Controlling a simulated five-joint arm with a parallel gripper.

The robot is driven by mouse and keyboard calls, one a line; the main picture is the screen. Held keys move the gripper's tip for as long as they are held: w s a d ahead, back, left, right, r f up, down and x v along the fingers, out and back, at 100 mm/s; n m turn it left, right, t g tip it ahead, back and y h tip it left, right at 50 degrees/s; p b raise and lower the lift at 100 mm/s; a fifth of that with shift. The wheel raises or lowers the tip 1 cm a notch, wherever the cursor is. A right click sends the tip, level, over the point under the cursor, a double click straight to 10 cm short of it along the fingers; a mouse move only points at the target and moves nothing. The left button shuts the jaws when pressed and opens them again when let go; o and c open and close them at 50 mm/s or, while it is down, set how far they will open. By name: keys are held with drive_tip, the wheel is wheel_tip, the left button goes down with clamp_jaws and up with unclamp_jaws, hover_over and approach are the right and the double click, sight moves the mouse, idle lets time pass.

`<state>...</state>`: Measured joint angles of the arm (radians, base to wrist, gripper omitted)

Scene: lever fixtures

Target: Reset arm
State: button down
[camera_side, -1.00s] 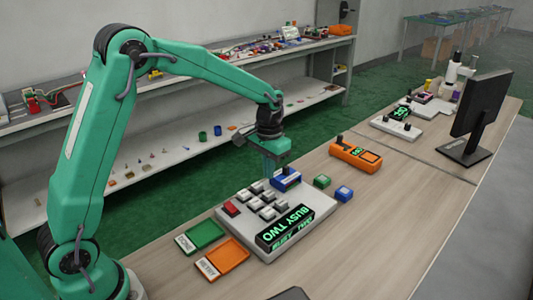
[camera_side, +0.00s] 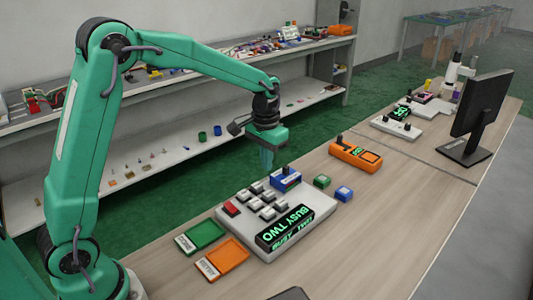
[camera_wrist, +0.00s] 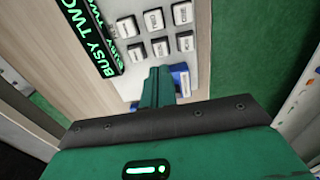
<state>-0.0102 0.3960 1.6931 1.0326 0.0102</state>
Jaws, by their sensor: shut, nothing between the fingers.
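My gripper (camera_side: 266,165) is shut and empty in the side view, in the air just behind the far edge of the white key panel (camera_side: 317,200). Its closed green fingers also show in the wrist view (camera_wrist: 159,74), pointing toward the panel's keys. The panel carries several grey keys (camera_side: 267,196), a red key (camera_side: 231,208) and a black display (camera_side: 285,228) with green letters reading "BUSY TWO". A blue fixture with a dark lever knob (camera_side: 286,180) sits at the panel's far corner. In the wrist view the blue fixture (camera_wrist: 181,76) is partly hidden behind the fingers.
A green tray (camera_side: 205,234) and an orange tray (camera_side: 228,256) lie left of the panel. A green block (camera_side: 322,181) and a blue block (camera_side: 344,193) lie to its right. An orange device (camera_side: 355,154) and a monitor (camera_side: 480,112) stand farther along the table.

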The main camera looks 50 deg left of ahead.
drive_tip(key=s+r+t, duration=0.3)
drive_tip(key=s+r, duration=0.7)
drive_tip(key=s, duration=0.1)
drive_tip(key=s+t, duration=0.2)
drive_tip(key=s, duration=1.1)
drive_tip(key=shift+s+d, duration=0.25)
drive_tip(key=shift+s, duration=0.15)
